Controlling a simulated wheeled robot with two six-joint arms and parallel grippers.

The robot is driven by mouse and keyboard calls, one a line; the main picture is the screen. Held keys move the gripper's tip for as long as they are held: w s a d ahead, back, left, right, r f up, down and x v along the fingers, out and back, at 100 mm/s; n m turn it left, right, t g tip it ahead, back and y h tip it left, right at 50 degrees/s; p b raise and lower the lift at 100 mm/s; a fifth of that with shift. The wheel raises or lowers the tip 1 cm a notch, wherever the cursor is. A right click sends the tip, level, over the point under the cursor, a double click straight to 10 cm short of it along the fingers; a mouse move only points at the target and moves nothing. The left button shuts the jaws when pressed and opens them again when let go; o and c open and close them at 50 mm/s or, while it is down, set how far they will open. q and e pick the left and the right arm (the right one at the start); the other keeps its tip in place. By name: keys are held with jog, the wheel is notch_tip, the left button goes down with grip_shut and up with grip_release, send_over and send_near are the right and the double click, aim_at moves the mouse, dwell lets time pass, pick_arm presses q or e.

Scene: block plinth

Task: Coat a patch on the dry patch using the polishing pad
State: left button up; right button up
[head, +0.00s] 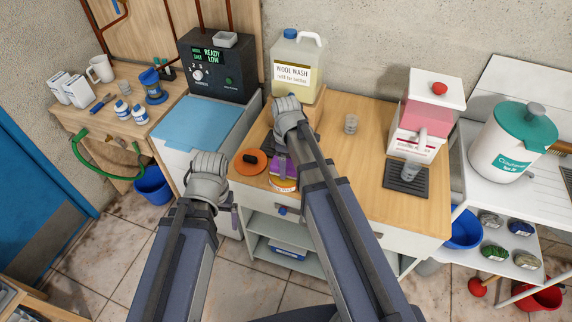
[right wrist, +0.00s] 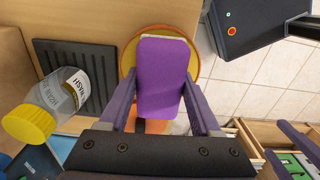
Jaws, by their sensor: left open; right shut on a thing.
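The purple polishing pad (right wrist: 162,75) is between the fingers of my right gripper (right wrist: 160,108), which is shut on it. In the head view the pad (head: 284,168) shows partly behind my right arm, at the front of the wooden counter. A round tan disc with an orange rim (right wrist: 192,64) lies beneath the pad in the right wrist view. I cannot tell whether the pad touches it, and much of it is covered. I cannot pick out the dry patch for sure. My left gripper (head: 234,217) is open and empty, left of the counter front.
An orange disc with a dark knob (head: 250,161) lies just left of the pad. A wool wash jug (head: 296,68) stands behind. A red-topped dispenser (head: 429,115) and black mat (head: 406,180) are to the right. The counter's middle is mostly clear.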

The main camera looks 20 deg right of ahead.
jog(key=shift+f+b, duration=0.35)
dwell(1.2)
notch_tip(320, 180, up, 7)
jog(key=p, duration=0.7)
dwell(1.0)
